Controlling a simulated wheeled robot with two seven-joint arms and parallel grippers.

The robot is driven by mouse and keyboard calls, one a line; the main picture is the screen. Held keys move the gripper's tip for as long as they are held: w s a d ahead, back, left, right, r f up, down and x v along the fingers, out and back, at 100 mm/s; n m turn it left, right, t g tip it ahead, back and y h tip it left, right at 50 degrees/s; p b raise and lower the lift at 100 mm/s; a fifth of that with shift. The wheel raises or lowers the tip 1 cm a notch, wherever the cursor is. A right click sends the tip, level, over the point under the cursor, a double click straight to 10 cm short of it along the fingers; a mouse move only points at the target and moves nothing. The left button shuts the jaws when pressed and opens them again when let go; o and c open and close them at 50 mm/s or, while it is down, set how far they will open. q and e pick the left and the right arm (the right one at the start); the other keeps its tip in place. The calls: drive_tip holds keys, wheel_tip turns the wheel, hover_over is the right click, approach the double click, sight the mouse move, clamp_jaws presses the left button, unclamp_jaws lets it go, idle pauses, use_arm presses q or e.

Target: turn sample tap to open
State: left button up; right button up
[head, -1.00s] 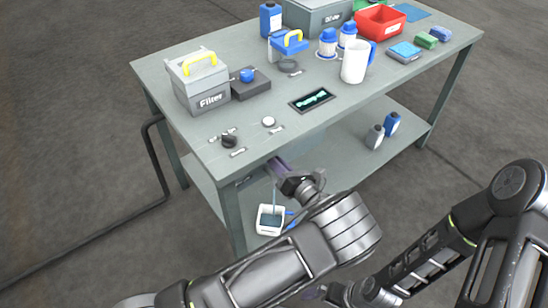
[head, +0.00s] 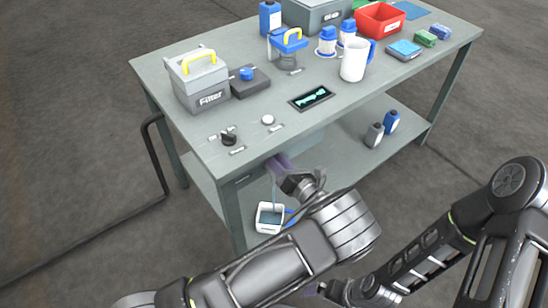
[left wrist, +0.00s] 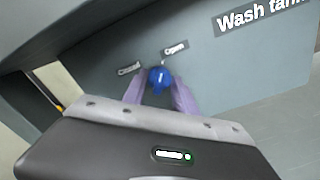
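The sample tap is a round blue knob (left wrist: 160,78) on the grey panel in the left wrist view. A label reading "Closed" (left wrist: 129,68) is at its upper left, and one reading "Open" (left wrist: 175,48) is above right. The two purplish fingers of my left gripper (left wrist: 160,92) lie on either side of the knob and appear to touch it. In the head view my left gripper (head: 280,165) is under the bench's front edge, and the tap is hidden. My right gripper (head: 313,291) is low, mostly hidden, with its opening unclear.
A white tub (head: 270,218) stands below my left gripper, with a thin bluish line above it. The bench top (head: 190,130) carries a filter box (head: 200,80), a black knob (head: 229,138), a display (head: 311,98) and a white jug (head: 354,60). Bottles (head: 375,135) stand on the lower shelf.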

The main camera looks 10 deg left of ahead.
use_arm(q)
drive_tip(key=v, duration=0.8)
idle(0.5)
